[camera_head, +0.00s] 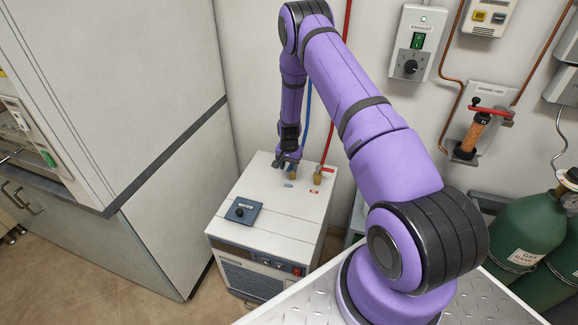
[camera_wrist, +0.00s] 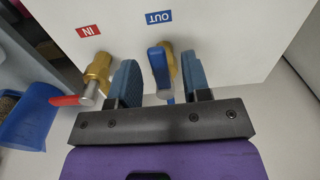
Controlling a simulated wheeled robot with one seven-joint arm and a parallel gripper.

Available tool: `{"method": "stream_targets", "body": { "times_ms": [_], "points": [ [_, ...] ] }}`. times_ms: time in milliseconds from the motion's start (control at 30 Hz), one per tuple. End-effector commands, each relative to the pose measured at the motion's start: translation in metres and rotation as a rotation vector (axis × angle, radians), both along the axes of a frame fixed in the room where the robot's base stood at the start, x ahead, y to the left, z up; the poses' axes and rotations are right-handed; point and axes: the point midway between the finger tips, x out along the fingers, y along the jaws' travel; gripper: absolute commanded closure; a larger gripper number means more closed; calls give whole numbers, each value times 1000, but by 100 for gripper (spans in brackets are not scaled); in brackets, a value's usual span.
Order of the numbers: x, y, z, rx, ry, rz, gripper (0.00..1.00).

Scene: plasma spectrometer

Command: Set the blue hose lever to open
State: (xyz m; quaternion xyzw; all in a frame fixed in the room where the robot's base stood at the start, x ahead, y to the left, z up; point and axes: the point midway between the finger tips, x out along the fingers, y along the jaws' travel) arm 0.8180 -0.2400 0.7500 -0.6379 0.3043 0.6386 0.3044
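The blue lever (camera_wrist: 157,68) sits on a brass valve (camera_wrist: 173,62) beside the blue OUT label (camera_wrist: 158,16) in the wrist view. My gripper (camera_wrist: 160,82) is open, with one finger on each side of the lever; a gap shows on both sides, wider on the right. In the head view, my gripper (camera_head: 287,161) is low over the back of the white chiller (camera_head: 270,205), by the blue hose (camera_head: 308,105). The blue lever is hard to make out there.
A red lever (camera_wrist: 66,100) on a second brass valve (camera_wrist: 98,70) stands just left of my gripper, by the red IN label (camera_wrist: 88,31). A red hose (camera_head: 331,130) rises behind. A WATER control (camera_head: 243,210) is on the chiller top. A tall cabinet (camera_head: 130,90) stands left.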

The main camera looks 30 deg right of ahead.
Motion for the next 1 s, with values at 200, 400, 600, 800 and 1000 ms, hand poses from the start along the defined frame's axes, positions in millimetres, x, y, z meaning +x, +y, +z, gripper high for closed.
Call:
{"method": "stream_targets", "body": {
  "times_ms": [200,400,600,800,1000],
  "points": [
    [0,-1,0,-1,-1,-2,56],
    [1,-1,15,-2,-3,-2,56],
    [1,-1,52,-3,-5,-2,56],
    [0,0,87,-2,-3,-2,56],
    [0,0,106,-2,-2,-1,56]
  ]
}}
